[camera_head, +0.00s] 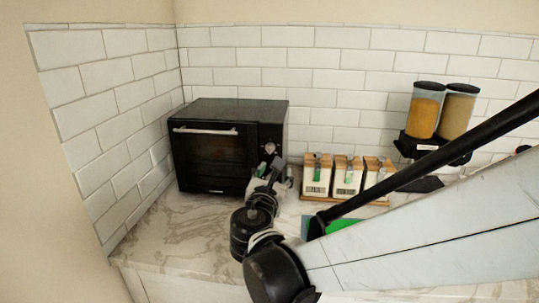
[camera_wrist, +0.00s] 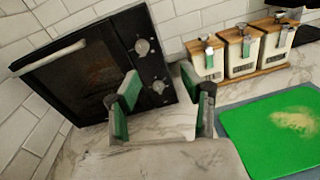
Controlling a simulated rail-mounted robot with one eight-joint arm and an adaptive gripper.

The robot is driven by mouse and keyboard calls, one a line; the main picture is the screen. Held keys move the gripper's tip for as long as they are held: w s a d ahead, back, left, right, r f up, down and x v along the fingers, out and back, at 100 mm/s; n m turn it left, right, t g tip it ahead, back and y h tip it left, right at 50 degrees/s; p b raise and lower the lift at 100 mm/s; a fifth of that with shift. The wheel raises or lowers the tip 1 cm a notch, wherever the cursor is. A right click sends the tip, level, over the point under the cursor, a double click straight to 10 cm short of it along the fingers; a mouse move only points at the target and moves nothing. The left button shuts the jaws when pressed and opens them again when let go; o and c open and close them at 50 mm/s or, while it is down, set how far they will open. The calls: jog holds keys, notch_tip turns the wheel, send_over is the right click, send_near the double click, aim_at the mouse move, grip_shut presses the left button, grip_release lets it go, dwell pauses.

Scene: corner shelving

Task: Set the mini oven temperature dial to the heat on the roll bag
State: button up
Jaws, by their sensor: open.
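The black mini oven (camera_head: 212,155) stands in the corner on the counter with its door shut. In the wrist view, the oven (camera_wrist: 85,70) shows an upper dial (camera_wrist: 142,46) and a lower dial (camera_wrist: 158,86) on its right-hand panel. The markings around them are too small to read. My gripper (camera_wrist: 160,98) has its green-padded fingers apart, with the lower dial showing between and beyond them. In the head view, my gripper (camera_head: 268,172) is in front of the oven's right side and hides the lower panel. I cannot make out a roll bag or its printed heat.
Three white canisters with wooden lids (camera_head: 347,177) stand on a wooden tray right of the oven. A green board with a pale crumbly patch (camera_wrist: 285,120) lies on the marble counter. Two filled dispensers (camera_head: 440,110) hang on the tiled wall at right.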

aim_at(269, 149)
jog(key=w, duration=0.4)
jog(key=w+a+n, duration=0.1)
jog(key=w, duration=0.4)
jog(key=w+n+y, duration=0.1)
jog(key=w, duration=0.4)
jog(key=shift+a+f+t, duration=0.1)
jog(key=shift+a+t, duration=0.3)
jog(key=shift+s, duration=0.1)
grip_shut()
